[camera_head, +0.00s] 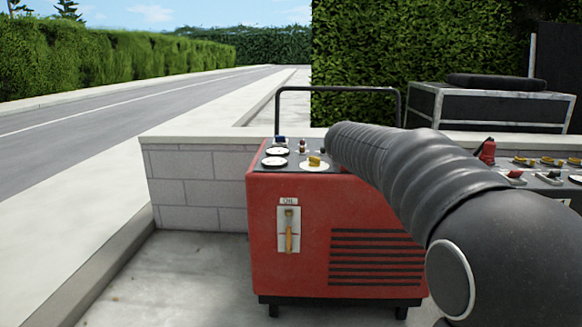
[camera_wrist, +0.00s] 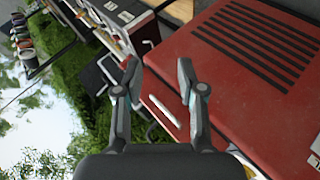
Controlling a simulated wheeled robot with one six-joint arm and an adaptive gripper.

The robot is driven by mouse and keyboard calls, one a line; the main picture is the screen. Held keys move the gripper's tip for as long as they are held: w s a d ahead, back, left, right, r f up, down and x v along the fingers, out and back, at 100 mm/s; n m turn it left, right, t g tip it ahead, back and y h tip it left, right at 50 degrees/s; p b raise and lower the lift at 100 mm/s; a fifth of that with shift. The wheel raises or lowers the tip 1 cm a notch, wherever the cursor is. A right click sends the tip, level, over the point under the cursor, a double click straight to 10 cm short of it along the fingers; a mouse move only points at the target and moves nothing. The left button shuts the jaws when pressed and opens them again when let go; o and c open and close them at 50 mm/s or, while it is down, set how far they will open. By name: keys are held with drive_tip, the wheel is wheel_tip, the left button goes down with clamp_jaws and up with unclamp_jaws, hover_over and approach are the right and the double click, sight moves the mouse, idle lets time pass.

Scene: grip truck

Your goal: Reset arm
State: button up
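My gripper (camera_wrist: 159,78) shows in the wrist view with its two fingers spread apart and nothing between them. Behind the fingers is the red machine (camera_wrist: 245,110), seen tilted, with its dark vent slots at the upper right. I cannot tell whether a finger touches it. In the head view my arm reaches from the lower right toward the top of the red machine (camera_head: 265,240). The arm's far end and the gripper are not visible there.
A low block wall (camera_head: 195,185) is at left, a second panel (camera_head: 545,172) at right. Pavement at front left is clear.

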drive_tip(key=s+a+f+y+p, duration=0.1)
drive_tip(key=s+a+f+y, duration=0.2)
drive_tip(key=s, duration=0.8)
drive_tip(key=s+a+f+y+p, duration=0.1)
drive_tip(key=s+a+f+y, duration=0.2)
drive_tip(key=s, duration=0.8)
drive_tip(key=s+a+f+t+y+p, duration=0.1)
drive_tip(key=s+a+f+y, duration=0.3)
drive_tip(key=s, duration=0.7)
drive_tip(key=shift+a+p, duration=0.55)
drive_tip(key=shift+a, duration=0.1)
drive_tip(key=shift+f, duration=0.1)
